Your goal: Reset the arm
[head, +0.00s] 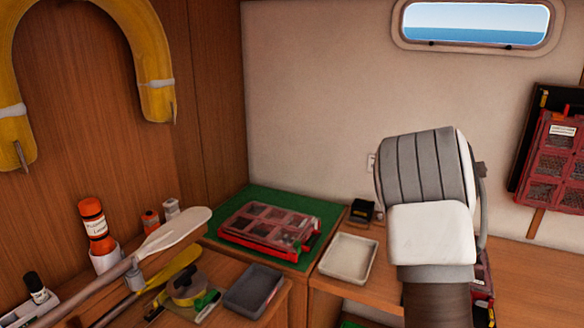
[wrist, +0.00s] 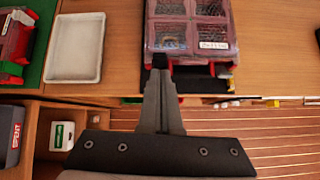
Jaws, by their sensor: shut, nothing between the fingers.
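My gripper shows in the wrist view (wrist: 160,66), its fingers together with nothing between them. It points toward the front edge of a red case with clear compartments (wrist: 187,28) on the wooden bench; I cannot tell whether it touches the case. In the head view my white and grey arm rises at the right and hides the gripper and most of that case.
A red compartment case (head: 268,226) sits on a green mat (head: 215,238). Next to it is an empty white tray (head: 347,257). A grey tray (head: 252,290), a paddle (head: 175,232) and tape (head: 188,287) lie at the left. Another red case (head: 556,150) is on the wall.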

